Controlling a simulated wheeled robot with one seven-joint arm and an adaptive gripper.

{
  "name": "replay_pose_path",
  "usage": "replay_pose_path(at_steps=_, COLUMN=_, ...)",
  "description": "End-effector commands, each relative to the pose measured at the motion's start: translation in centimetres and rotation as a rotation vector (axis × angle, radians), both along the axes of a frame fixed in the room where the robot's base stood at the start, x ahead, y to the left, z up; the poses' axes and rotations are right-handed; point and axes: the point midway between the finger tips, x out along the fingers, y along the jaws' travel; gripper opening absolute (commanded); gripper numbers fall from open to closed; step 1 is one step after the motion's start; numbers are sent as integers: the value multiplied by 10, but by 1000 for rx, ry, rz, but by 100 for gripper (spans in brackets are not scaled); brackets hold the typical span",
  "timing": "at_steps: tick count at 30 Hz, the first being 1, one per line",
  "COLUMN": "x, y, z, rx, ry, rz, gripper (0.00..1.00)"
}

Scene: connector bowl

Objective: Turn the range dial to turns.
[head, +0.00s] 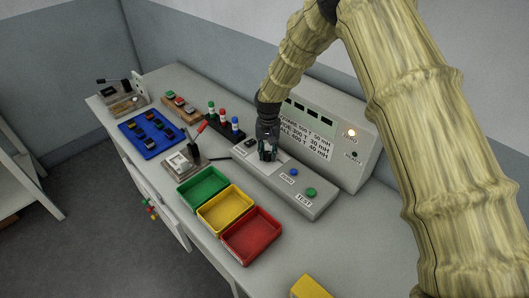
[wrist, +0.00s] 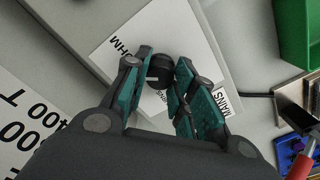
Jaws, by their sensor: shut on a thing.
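The range dial (wrist: 159,71) is a small black knob on a white plate (wrist: 128,32) with printed labels, of which "OHM" is readable in the wrist view. A pale pointer line shows on the knob. My gripper (wrist: 161,78) is shut on the dial, with a teal finger pad on each side of it. In the head view my gripper (head: 267,152) points down at the grey control box (head: 318,207) and hides the dial. Part of the label below the dial is covered by a finger.
A blue button (head: 294,172) and a green button (head: 311,192) sit right of the dial. An upright panel (head: 350,150) with printed text stands behind. Green (head: 203,202), yellow (head: 226,226) and red (head: 251,253) trays lie in front. A red-handled device (head: 186,158) stands left.

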Motion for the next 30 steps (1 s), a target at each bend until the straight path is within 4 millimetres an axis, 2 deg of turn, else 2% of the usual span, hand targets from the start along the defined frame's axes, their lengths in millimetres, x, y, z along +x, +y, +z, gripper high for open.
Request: replay_pose_path(at_steps=30, x=1, y=0, z=0, rx=2, ry=-3, rz=926, gripper=2)
